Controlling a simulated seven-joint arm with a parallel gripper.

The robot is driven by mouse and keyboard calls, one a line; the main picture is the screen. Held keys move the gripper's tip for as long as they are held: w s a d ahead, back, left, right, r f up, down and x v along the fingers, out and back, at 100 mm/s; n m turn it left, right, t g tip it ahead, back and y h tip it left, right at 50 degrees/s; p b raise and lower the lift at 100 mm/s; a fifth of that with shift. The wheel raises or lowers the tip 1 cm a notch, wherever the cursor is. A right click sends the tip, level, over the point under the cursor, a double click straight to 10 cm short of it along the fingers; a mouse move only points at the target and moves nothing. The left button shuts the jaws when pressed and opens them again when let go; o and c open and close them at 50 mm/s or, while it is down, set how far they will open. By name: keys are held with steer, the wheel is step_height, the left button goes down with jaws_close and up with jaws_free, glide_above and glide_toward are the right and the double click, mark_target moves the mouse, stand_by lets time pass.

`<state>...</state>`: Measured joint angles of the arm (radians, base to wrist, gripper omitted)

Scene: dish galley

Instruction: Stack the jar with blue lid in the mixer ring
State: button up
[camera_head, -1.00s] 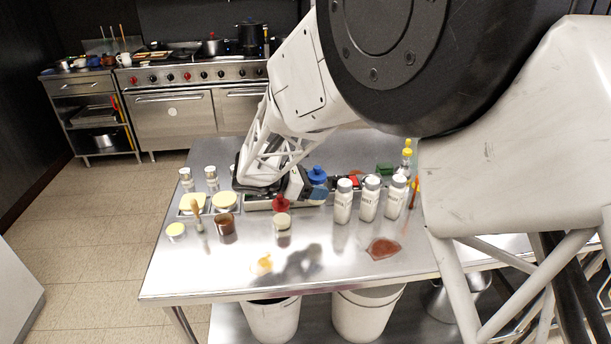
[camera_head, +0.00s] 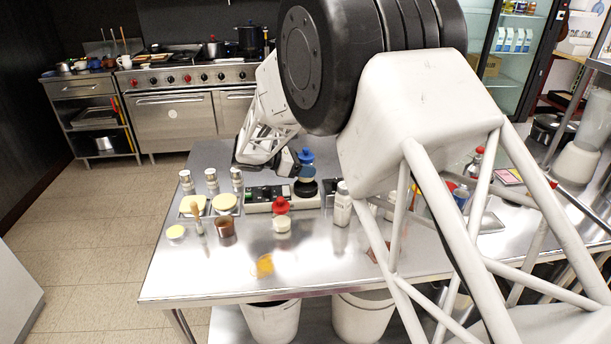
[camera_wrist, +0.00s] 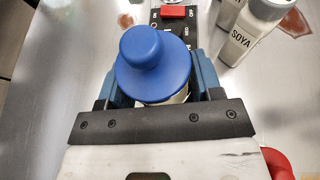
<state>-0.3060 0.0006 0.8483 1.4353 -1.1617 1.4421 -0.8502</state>
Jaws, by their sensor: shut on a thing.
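In the wrist view the blue lid (camera_wrist: 152,62) lies between the two fingers of my gripper (camera_wrist: 155,88), which are shut on the jar's sides. A little of its pale body shows below the lid. In the head view a dark round piece (camera_head: 305,188), perhaps the mixer ring, is just below the jar. I cannot tell whether they touch. A low box with dark panels (camera_head: 258,207) lies beside it.
A brown cup (camera_head: 226,227) is at left.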

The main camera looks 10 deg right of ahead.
stand_by(0.3)
steer(key=shift+f, duration=1.7)
steer(key=shift+f, duration=0.35)
steer(key=o, duration=1.1)
steer(key=shift+a+r, duration=0.1)
steer(key=shift+r, duration=0.3)
steer(key=v, duration=1.1)
steer(key=shift+a, duration=0.35)
steer(key=shift+s+r, duration=0.15)
